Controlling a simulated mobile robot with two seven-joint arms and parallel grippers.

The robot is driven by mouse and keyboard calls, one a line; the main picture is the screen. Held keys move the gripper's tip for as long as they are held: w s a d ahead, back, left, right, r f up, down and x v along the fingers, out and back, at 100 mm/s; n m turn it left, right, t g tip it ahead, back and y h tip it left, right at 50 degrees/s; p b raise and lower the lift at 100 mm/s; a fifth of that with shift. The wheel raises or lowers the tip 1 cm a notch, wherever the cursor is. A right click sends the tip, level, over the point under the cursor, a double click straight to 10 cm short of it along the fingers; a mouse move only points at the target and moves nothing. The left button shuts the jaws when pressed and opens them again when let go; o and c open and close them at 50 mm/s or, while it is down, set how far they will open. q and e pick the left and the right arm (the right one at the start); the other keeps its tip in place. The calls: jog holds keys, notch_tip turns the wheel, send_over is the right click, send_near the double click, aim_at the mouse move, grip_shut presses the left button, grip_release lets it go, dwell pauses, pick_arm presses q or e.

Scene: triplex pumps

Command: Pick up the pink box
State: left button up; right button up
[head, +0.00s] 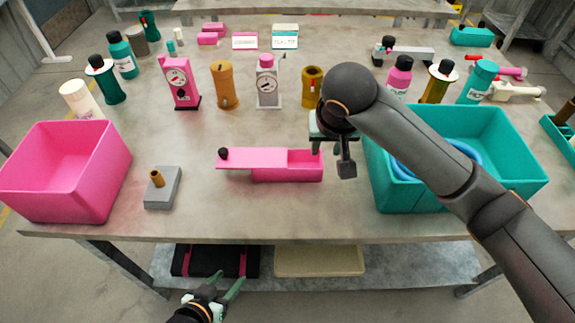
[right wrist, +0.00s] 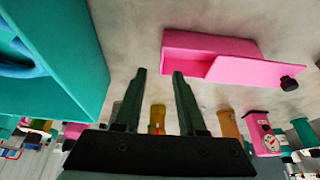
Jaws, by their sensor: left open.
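A long pink box (head: 285,172) with a partly slid lid and a black knob at its left end lies mid-table, near the front. It also shows in the right wrist view (right wrist: 240,66). A larger open pink bin (head: 95,180) stands at the table's left front. My right gripper (head: 332,158) is open and empty, above the table by the long box's right end and apart from it. Its two fingers (right wrist: 160,72) show a clear gap in the right wrist view. My left gripper (head: 228,281) is open and empty, low in front of the table, below the tabletop.
A teal bin (head: 490,130) holding a blue ring (head: 455,150) stands right of my right gripper. A grey block with a brass peg (head: 163,190) lies between the pink bin and long box. Several bottles and gauges stand behind. A lower shelf (head: 410,270) holds trays.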

aim_at(322, 159)
jog(key=x, duration=0.6)
jog(key=shift+a+f, duration=0.1)
jog(key=shift+f, duration=0.2)
grip_shut()
jog(key=shift+r, duration=0.1)
dwell(1.1)
